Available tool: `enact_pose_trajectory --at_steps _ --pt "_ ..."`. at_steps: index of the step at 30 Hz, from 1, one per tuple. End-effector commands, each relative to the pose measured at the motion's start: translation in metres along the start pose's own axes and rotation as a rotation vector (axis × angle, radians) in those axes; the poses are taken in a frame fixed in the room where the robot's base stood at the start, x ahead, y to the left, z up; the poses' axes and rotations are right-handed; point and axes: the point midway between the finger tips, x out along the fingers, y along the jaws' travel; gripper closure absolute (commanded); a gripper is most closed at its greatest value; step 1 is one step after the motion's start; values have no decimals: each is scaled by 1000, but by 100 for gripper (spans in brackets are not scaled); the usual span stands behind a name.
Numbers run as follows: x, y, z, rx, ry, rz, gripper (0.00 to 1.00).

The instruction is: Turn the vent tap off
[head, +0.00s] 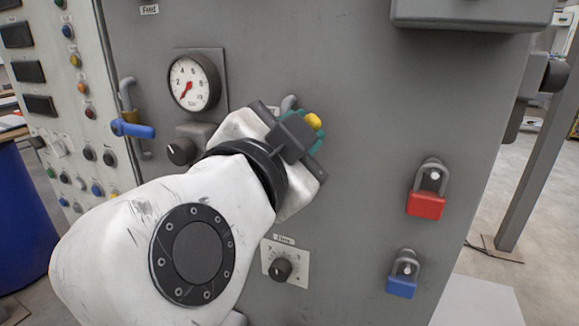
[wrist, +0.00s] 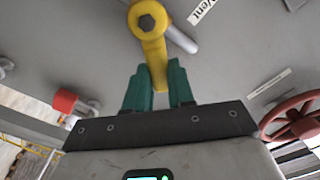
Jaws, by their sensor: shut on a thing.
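The vent tap has a yellow lever (wrist: 153,45) with a dark hex bolt at its pivot, in front of a short grey pipe (wrist: 182,40). A "Vent" label (wrist: 201,10) is beside it in the wrist view. My gripper (wrist: 160,75) is shut on the lever's free end, with one green finger on each side. In the head view only a bit of the yellow lever (head: 313,121) shows past my gripper (head: 315,137). My wrist hides most of the tap and its label there.
A tap with a blue lever (head: 133,129) and a pressure gauge (head: 194,83) are to the left on the grey cabinet. A red padlock (head: 426,205) and a blue padlock (head: 401,287) hang to the right. A red handwheel (wrist: 291,117) shows in the wrist view.

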Motion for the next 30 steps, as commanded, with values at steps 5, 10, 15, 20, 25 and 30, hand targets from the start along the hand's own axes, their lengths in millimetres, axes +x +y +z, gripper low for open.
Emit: enact_pose_trajectory --at_steps 5,10,15,20,25,30 --pt "0 15 6 174 1 -1 100" --pt "0 24 8 335 1 0 100" --pt "0 31 11 489 1 0 100" --pt "0 37 14 617 1 2 100" --pt "0 41 16 725 1 3 100" --pt "0 43 18 796 1 3 100"
